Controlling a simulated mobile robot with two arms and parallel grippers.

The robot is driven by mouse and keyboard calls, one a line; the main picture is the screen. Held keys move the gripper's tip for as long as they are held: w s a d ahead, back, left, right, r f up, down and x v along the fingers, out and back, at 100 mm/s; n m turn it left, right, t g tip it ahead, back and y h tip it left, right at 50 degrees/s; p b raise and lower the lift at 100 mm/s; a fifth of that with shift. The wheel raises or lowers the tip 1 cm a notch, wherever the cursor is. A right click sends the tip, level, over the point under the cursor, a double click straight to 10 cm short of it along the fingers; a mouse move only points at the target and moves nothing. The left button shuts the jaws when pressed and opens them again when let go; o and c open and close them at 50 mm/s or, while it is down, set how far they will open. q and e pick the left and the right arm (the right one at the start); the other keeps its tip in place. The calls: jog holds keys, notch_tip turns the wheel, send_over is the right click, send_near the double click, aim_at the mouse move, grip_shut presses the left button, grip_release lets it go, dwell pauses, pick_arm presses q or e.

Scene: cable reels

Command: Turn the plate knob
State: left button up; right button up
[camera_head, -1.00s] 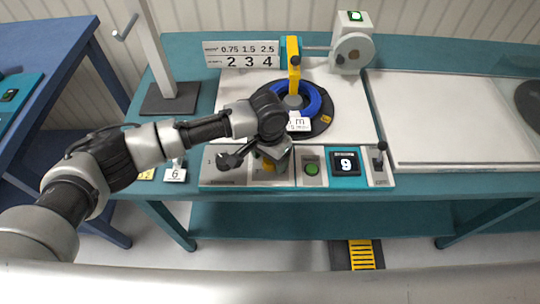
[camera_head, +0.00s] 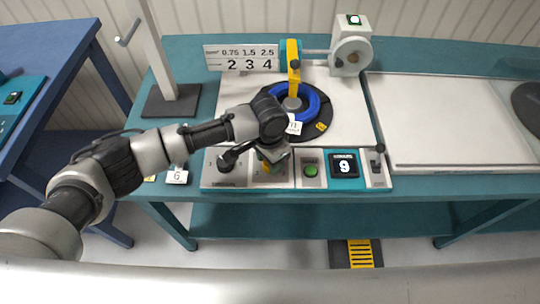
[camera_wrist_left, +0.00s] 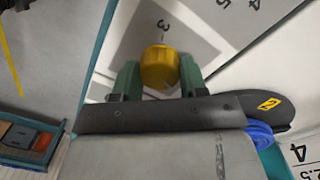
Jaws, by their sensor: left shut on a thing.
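The yellow knob (camera_wrist_left: 160,67) sits on the grey and white panel, beside a printed 3 in the left wrist view. The green fingers of my left gripper (camera_wrist_left: 160,80) are at both sides of the knob, shut on it. In the head view my left gripper (camera_head: 270,164) points down at the front panel, and it covers most of the knob. The round dark plate (camera_head: 325,110) behind it carries a blue coil (camera_head: 313,99) and a yellow label. My right gripper is not in view.
A yellow arm (camera_head: 293,65) stands over the coil. A pale board (camera_head: 450,115) lies at the right.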

pick_arm(q)
jog(key=m+p, duration=0.2)
jog(key=m, duration=0.2)
jog(key=shift+r+m, duration=0.1)
jog(key=shift+m, duration=0.2)
jog(key=m+p, duration=0.1)
jog(key=m, duration=1)
jog(key=shift+w+p, duration=0.1)
jog(key=shift+p, duration=0.2)
jog(key=m, duration=0.5)
jog(key=shift+d+m+y, duration=0.1)
jog(key=shift+m+y, duration=0.2)
jog(key=o, duration=0.9)
